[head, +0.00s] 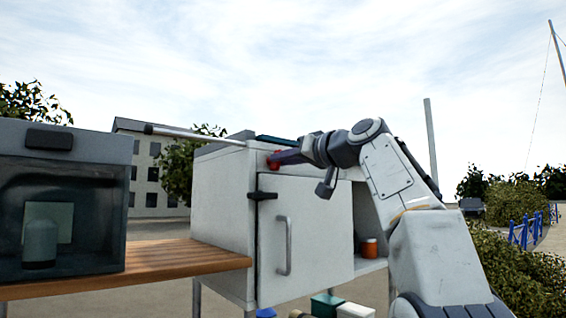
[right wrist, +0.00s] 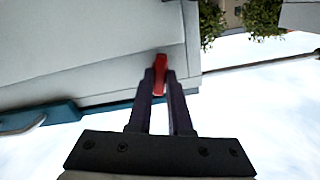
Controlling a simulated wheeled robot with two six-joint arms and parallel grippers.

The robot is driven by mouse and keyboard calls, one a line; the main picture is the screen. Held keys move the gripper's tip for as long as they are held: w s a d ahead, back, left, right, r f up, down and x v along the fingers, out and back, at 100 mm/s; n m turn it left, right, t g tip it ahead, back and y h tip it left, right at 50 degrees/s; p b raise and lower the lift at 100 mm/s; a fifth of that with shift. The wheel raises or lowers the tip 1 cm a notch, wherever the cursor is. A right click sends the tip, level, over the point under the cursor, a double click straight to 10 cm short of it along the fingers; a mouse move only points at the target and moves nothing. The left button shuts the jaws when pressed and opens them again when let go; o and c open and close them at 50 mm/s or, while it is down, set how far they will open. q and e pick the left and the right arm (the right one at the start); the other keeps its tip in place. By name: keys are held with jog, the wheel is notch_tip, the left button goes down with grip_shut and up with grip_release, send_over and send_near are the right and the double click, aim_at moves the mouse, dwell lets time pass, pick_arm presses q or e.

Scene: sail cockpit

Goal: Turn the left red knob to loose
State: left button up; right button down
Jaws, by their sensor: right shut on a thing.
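A red knob (head: 273,161) sits on the upper front of a white cabinet, near its left corner. My right gripper (head: 275,160) reaches it from the right, with its dark fingers at the knob. In the right wrist view the red knob (right wrist: 160,75) lies between the two fingertips (right wrist: 160,80), and the gripper is shut on it. The fingers hide part of the knob, and I cannot read any marking for its position. My left gripper is not in view.
The white cabinet (head: 225,220) has a closed door with a grey handle (head: 284,245) and a black latch (head: 262,196). A grey rod (head: 195,135) sticks out left above it. A wooden bench (head: 170,262) and a dark-fronted box (head: 60,270) stand left. An orange jar (head: 369,248) sits right.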

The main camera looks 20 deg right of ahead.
jog(key=shift+f+n, duration=0.1)
jog(key=shift+n, duration=1.5)
jog(key=c, duration=1.1)
grip_release()
jog(key=shift+b+v, duration=2)
jog(key=shift+v, duration=3.25)
